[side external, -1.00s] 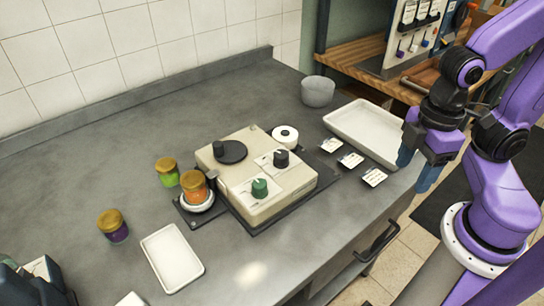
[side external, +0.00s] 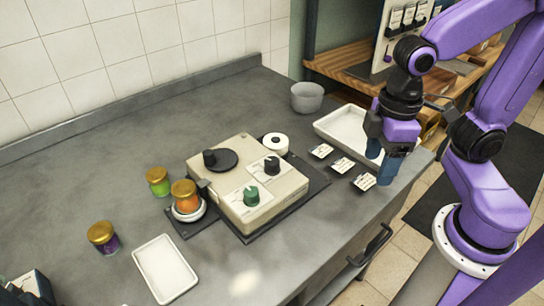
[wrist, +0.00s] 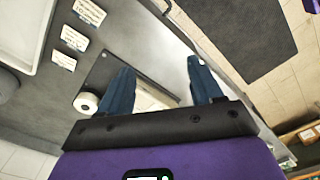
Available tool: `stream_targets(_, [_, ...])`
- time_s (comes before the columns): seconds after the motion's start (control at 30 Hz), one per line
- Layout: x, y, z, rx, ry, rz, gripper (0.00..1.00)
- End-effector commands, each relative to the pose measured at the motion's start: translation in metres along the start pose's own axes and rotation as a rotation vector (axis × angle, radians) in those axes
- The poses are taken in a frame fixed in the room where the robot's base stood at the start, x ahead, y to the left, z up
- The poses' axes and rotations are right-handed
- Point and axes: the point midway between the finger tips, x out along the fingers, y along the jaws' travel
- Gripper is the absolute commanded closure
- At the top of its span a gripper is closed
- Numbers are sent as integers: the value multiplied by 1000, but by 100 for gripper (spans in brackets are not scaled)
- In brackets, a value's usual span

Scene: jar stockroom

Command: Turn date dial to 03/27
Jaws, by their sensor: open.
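A beige box-shaped machine (side external: 278,208) stands on a dark base on the grey counter. On its top are a green knob (side external: 251,196) and a black knob (side external: 271,166), each on a white marked plate, and a black crank-like disc (side external: 220,160). The markings are too small to read, so I cannot tell which knob is the date dial or its setting. My gripper (side external: 381,160) is open and empty, to the right of the machine, above the counter's right end. In the wrist view, my gripper (wrist: 158,70) has its blue fingers apart, with part of the machine partly hidden behind them.
An orange jar (side external: 185,194) sits on a round stand left of the machine, with green (side external: 158,182) and purple (side external: 103,238) jars nearby. Label cards (side external: 342,165), a white roll (side external: 276,144), a grey bowl (side external: 307,97) and a white tray (side external: 335,122) lie right and behind. Another tray (side external: 165,268) lies in front.

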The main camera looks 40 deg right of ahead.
Motion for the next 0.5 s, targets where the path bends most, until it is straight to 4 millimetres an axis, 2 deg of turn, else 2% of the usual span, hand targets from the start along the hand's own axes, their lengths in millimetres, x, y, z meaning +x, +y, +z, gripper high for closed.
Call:
stream_targets(0.1, [-8, 13, -31, 124, -2, 2, 35])
stream_targets(0.5, [-33, 62, -117, 540, -11, 9, 35])
